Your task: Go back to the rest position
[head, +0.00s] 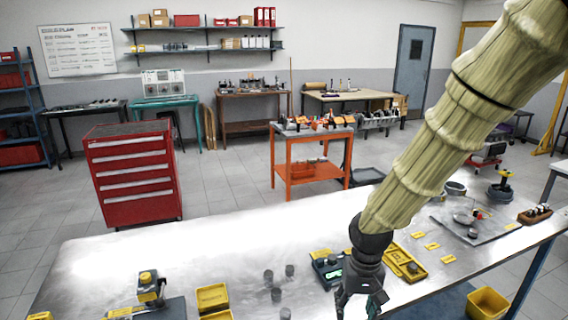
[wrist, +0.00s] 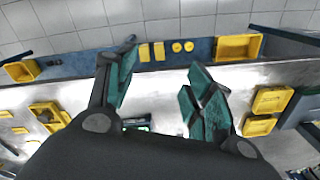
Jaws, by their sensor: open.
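My gripper (head: 358,302) hangs from the sleeved arm over the near part of the metal workbench (head: 215,250), right of the picture's middle in the head view. In the wrist view, the two green-padded fingers of my gripper (wrist: 158,92) are spread wide apart with nothing between them.
Several small grey cylinders (head: 276,294) stand left of my gripper. A yellow tray (head: 405,262) lies to its right and yellow bins (head: 213,298) to its left. A dark fixture (head: 150,290) stands at the front left. The bench's left middle is clear.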

